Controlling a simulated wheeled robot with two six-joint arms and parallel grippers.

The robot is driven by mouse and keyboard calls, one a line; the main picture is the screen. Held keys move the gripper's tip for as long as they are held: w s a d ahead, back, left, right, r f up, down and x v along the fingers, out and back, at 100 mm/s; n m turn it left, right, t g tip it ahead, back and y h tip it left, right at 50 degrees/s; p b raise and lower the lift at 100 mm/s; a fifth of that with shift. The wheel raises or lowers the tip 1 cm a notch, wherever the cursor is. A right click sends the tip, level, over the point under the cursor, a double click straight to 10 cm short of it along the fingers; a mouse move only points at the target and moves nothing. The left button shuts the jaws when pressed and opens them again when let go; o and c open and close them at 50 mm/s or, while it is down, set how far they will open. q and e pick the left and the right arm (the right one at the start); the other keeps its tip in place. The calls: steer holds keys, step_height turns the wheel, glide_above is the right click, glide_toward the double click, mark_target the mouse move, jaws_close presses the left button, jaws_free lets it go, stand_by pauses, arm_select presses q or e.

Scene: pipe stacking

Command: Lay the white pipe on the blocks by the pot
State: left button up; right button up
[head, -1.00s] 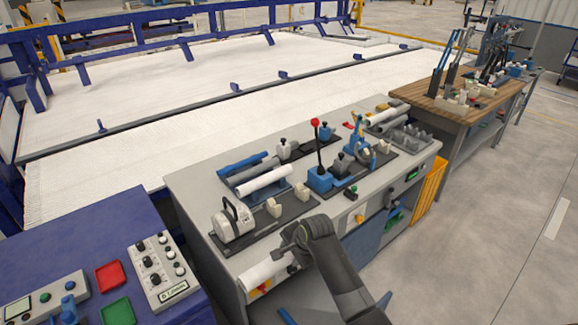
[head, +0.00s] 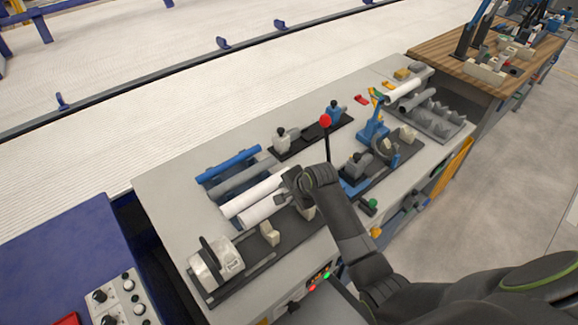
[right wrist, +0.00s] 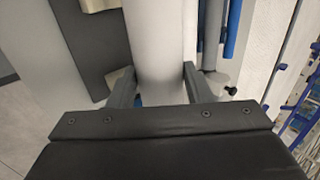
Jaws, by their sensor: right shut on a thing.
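My right gripper (head: 291,186) is shut on a white pipe (head: 262,210), near the pipe's right end. The held pipe runs between the fingers in the right wrist view (right wrist: 158,40). In the head view it lies between a second white pipe (head: 240,201) on the rack and the cream blocks (head: 270,233). The blocks stand on a dark plate, right of the pale pot (head: 213,265) with its dark handle. One block is partly hidden by my arm. In the wrist view the blocks (right wrist: 119,84) are left of the pipe. My left gripper is out of view.
A blue pipe (head: 229,164) and a grey pipe (head: 245,178) lie behind on the rack. A red-knobbed lever (head: 326,122) stands right of my gripper, close to my arm. The grey bench top (head: 165,205) is bare at left.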

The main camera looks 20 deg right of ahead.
steer(key=shift+w+r, duration=0.1)
steer(key=shift+w, duration=0.1)
steer(key=shift+s+a+f, duration=0.15)
steer(key=shift+s+f, duration=0.05)
steer(key=shift+s, duration=0.15)
steer(key=shift+s+f, duration=0.2)
steer(key=shift+f, duration=0.15)
steer(key=f, duration=0.3)
steer(key=shift+w+f, duration=0.15)
steer(key=shift+w, duration=0.05)
steer(key=shift+f+b, duration=2.05)
steer(key=shift+f, duration=0.8)
steer(key=o, duration=1.1)
